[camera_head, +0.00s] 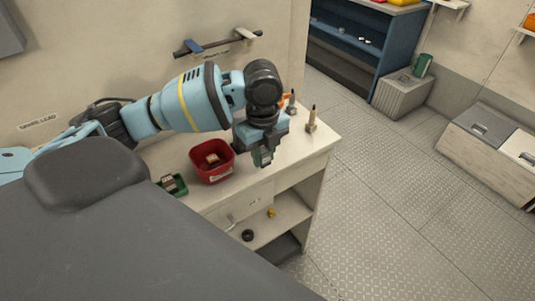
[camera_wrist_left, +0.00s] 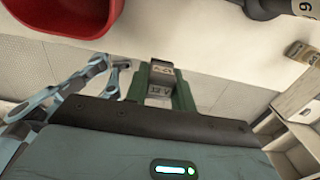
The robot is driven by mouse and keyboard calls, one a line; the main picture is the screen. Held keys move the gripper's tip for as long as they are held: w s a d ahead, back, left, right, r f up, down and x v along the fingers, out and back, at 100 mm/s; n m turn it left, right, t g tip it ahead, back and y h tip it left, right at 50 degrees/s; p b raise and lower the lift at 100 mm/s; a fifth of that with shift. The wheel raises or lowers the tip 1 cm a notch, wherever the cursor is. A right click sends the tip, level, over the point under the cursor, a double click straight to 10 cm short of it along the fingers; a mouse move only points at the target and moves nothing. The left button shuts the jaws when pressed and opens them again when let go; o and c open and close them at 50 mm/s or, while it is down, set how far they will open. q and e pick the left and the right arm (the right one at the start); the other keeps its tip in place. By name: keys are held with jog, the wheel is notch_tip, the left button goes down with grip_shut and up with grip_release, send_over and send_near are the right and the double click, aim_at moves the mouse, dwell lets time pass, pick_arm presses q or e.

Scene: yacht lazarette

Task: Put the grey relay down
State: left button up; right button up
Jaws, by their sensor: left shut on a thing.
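My left gripper (camera_head: 262,156) hangs over the right part of the white workbench (camera_head: 313,142), to the right of the red bin. In the left wrist view, its green fingers (camera_wrist_left: 160,90) are shut on the grey relay (camera_wrist_left: 160,79), a small block with dark lettering on its faces. In the head view I cannot clearly make the relay out between the fingers. The red bin (camera_head: 226,171) holds a small brownish block; the bin also shows at the top left of the left wrist view (camera_wrist_left: 70,14). My right gripper is not in view.
A small green tray (camera_head: 181,189) with a block in it sits left of the red bin. Two upright fittings with dark tips (camera_head: 311,121) (camera_head: 292,106) stand at the bench's right end. A lower shelf (camera_head: 262,231) holds small parts. A wall rack (camera_head: 230,40) is behind the arm.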

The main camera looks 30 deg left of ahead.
aim_at(267, 156)
pick_arm(q)
jog(key=shift+w+a+f, duration=0.1)
jog(key=shift+w+a, duration=0.15)
jog(key=shift+w, duration=0.45)
jog(key=shift+w+a+f, duration=0.1)
jog(key=shift+w+a, duration=0.15)
jog(key=shift+w, duration=0.45)
jog(key=shift+w+f, duration=0.1)
jog(key=shift+f, duration=1.6)
jog(key=shift+f, duration=0.1)
jog(key=o, duration=1)
notch_tip(267, 156, up, 12)
jog(key=shift+r+p, duration=0.15)
jog(key=shift+p, duration=0.15)
